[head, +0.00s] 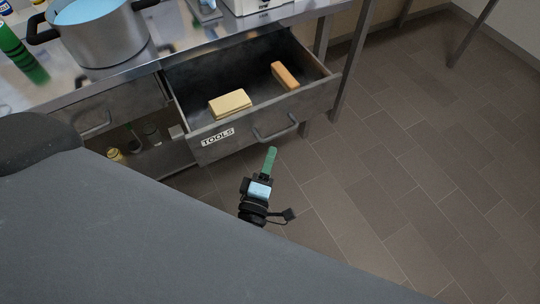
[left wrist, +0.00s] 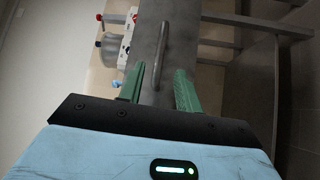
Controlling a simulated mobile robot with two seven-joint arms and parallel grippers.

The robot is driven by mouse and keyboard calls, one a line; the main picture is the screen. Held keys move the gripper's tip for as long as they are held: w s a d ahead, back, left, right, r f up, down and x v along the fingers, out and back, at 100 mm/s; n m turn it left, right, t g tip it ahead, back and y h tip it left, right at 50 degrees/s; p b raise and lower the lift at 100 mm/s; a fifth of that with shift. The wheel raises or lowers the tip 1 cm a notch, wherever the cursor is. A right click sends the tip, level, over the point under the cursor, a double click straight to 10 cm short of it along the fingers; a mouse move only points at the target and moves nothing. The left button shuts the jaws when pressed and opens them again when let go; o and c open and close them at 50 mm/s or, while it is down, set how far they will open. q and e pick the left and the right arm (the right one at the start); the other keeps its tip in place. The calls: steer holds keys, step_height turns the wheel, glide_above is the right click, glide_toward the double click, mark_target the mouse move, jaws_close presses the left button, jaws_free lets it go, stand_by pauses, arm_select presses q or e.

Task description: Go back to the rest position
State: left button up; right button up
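My left gripper (head: 270,160) is in front of the open drawer in the head view, just below its handle and over the floor. Its green fingers overlap there. The drawer (head: 217,150), labelled TOOLS, is pulled out. A pale yellow block (head: 230,103) and an orange-brown block (head: 285,76) lie inside it. The drawer handle (head: 275,131) is close to the fingertips but looks apart from them. My right gripper is not in view.
A metal pot (head: 105,38) with blue contents stands on the steel counter at upper left, near a green cylinder (head: 22,55). A shut drawer (head: 120,105) is beside the open one, above a lower shelf (head: 160,160) with small items. The tiled floor (head: 430,150) to the right is clear.

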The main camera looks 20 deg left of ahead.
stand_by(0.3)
arm_select(q)
steer(key=s+a+f+m+g+h+p, duration=0.1)
steer(key=s+a+m+g+h+p, duration=0.1)
steer(key=s+m+g+p, duration=0.3)
steer(key=s+a+f+m+g+h+p, duration=0.2)
steer(key=s+m, duration=1.2)
steer(key=s, duration=0.8)
steer(key=a+g+p, duration=0.1)
steer(key=g+p, duration=0.1)
steer(key=g, duration=0.1)
steer(key=shift+s+m+g+p, duration=0.3)
steer(key=shift+s+p, duration=0.05)
steer(key=shift+p, duration=0.05)
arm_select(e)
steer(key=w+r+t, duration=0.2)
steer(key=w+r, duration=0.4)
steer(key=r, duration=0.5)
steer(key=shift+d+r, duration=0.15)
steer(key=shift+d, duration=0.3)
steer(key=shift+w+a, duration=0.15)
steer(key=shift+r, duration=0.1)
